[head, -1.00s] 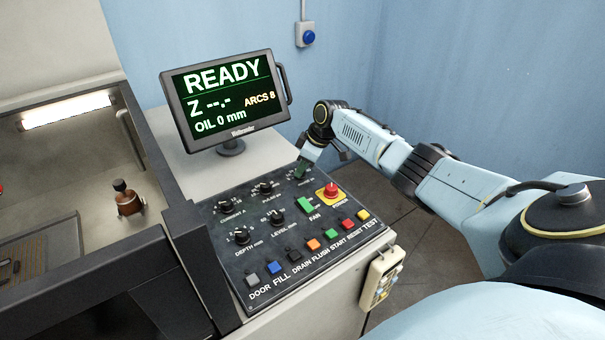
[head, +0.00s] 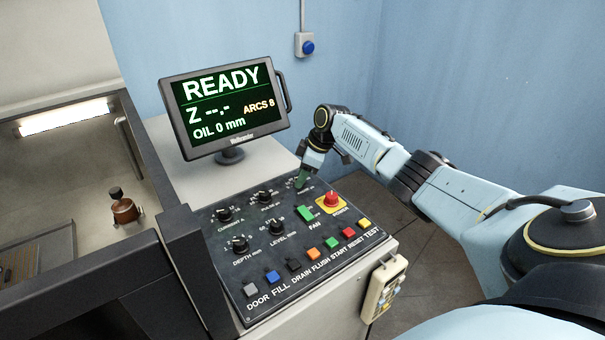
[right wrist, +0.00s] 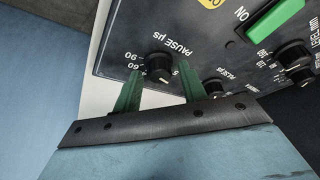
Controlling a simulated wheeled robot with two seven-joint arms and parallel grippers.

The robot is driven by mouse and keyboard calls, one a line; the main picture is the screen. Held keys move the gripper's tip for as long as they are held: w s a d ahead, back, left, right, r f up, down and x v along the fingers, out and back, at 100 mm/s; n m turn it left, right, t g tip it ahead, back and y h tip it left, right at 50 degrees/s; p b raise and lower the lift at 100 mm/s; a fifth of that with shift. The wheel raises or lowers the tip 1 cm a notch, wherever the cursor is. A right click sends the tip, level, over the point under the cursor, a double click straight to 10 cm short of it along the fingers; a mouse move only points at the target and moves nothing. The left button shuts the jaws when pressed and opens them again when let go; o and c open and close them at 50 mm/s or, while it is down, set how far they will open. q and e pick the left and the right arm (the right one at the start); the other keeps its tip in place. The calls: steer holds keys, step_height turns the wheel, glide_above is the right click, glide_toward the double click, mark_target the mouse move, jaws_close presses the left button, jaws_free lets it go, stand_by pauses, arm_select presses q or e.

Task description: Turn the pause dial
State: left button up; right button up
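The pause dial (right wrist: 158,66) is a round black knob on the dark control panel (right wrist: 185,27), beside the label "PAUSE µs" in the right wrist view. My right gripper (right wrist: 160,88) is open, with its two green fingers apart. The dial shows between and slightly beyond the fingertips; I cannot tell whether either finger touches it. In the head view the right gripper (head: 302,181) is at the far right corner of the panel and mostly covers the dial. My left gripper is not in view.
Beside the dial are other black knobs (head: 265,198), a green fan switch (head: 305,213) and a red power button (head: 331,199) on yellow. Coloured buttons (head: 313,254) line the near edge. A monitor (head: 228,103) reading READY stands behind. A pendant (head: 384,288) hangs at right.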

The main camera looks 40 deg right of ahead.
steer(key=shift+o, duration=0.5)
steer(key=shift+r, duration=0.15)
steer(key=shift+s+d+r, duration=0.1)
steer(key=shift+r, duration=0.15)
steer(key=v, duration=1.2)
steer(key=shift+s+r+p, duration=0.15)
steer(key=shift+r+p, duration=0.15)
